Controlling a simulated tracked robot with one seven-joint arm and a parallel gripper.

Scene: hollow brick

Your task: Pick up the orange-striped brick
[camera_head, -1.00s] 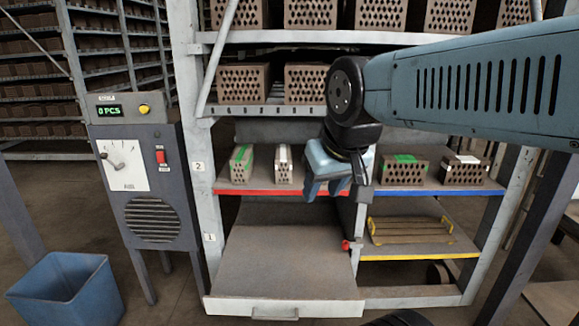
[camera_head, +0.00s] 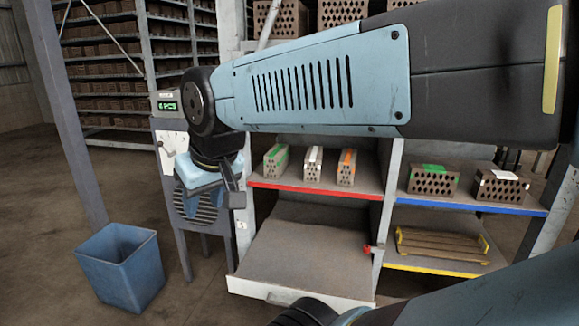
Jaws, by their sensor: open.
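The orange-striped brick (camera_head: 346,167) stands on the red-edged shelf, at the right end of a row of three. A white-striped brick (camera_head: 313,164) and a green-striped brick (camera_head: 276,161) stand to its left, with gaps between them. My gripper (camera_head: 213,205) hangs pointing down, left of the shelf and in front of the grey control cabinet. It is open and no object shows between its fingers. It is well apart from the orange-striped brick. My arm crosses the picture above the bricks and hides part of the upper shelves.
The blue-edged shelf at right holds a green-marked brick (camera_head: 433,180) and a white-marked brick (camera_head: 501,186). A wooden pallet (camera_head: 441,244) lies on the yellow-edged shelf. The lower tray (camera_head: 310,235) is bare. A blue bin (camera_head: 120,268) stands on the floor at left.

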